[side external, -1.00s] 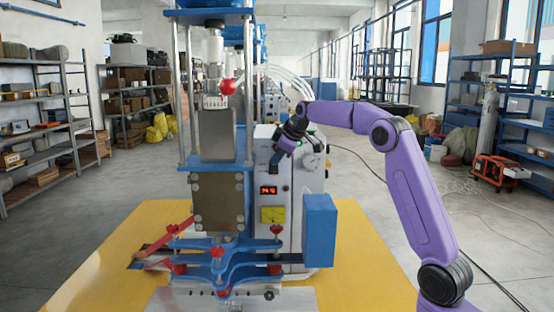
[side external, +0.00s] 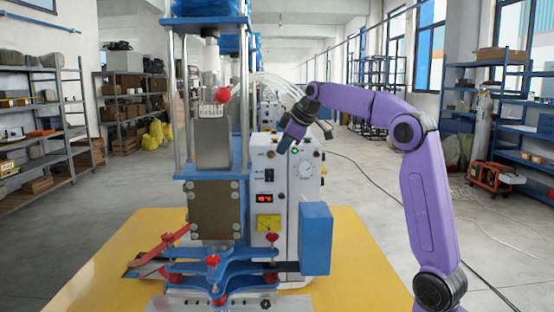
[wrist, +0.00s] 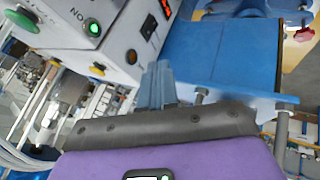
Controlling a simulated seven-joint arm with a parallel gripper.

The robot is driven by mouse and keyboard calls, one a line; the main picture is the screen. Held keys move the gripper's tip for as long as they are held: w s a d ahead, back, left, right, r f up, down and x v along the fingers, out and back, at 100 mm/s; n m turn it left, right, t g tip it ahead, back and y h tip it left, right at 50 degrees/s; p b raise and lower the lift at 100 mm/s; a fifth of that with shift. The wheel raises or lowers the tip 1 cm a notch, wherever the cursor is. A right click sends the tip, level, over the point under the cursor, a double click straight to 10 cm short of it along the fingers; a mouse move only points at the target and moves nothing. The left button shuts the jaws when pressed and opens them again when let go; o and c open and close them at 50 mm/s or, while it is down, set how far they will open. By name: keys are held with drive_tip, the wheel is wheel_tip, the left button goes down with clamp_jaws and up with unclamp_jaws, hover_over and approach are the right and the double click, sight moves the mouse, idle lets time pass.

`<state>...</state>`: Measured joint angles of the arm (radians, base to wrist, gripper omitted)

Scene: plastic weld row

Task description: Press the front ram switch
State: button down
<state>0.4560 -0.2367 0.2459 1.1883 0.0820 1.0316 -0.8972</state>
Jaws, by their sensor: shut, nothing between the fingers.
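The white control box (side external: 283,215) of the press stands behind the blue clamp frame. I cannot tell which control is the front ram switch. My gripper (side external: 282,147) is shut and empty, pointing down-left near the top of the box; contact cannot be told.
The press column (side external: 215,210) with a red ball knob (side external: 221,95) stands left of the box. A blue block (side external: 316,238) juts out at its lower right. The yellow table (side external: 355,275) has free room on the right. Shelves and a red machine are farther back.

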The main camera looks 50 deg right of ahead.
drive_tip(key=shift+s+d+r, duration=0.1)
drive_tip(key=shift+s+r, duration=0.2)
drive_tip(key=shift+r, duration=0.2)
drive_tip(key=shift+s+d+r, duration=0.1)
drive_tip(key=shift+s+r, duration=0.15)
drive_tip(key=shift+r, duration=0.25)
drive_tip(key=shift+a, duration=0.15)
drive_tip(key=s+a+f+n+g+y, duration=0.1)
drive_tip(key=s+a+f, duration=0.35)
drive_tip(key=a, duration=0.25)
drive_tip(key=s+a+f+g+y, duration=0.1)
drive_tip(key=s+a+f+g, duration=0.1)
drive_tip(key=s+a+f, duration=0.35)
drive_tip(key=s+a+f+n+g+y, duration=0.1)
drive_tip(key=s+a+f, duration=0.1)
drive_tip(key=s+a, duration=0.5)
drive_tip(key=s+f+n+g+h, duration=0.1)
drive_tip(key=s+f, duration=0.5)
drive_tip(key=s, duration=0.6)
drive_tip(key=s+f+n+g, duration=0.2)
drive_tip(key=s+f, duration=0.5)
drive_tip(key=s, duration=0.6)
drive_tip(key=shift+a+f+g+h, duration=0.2)
drive_tip(key=shift+a+g+h, duration=0.1)
drive_tip(key=shift+a+h, duration=0.15)
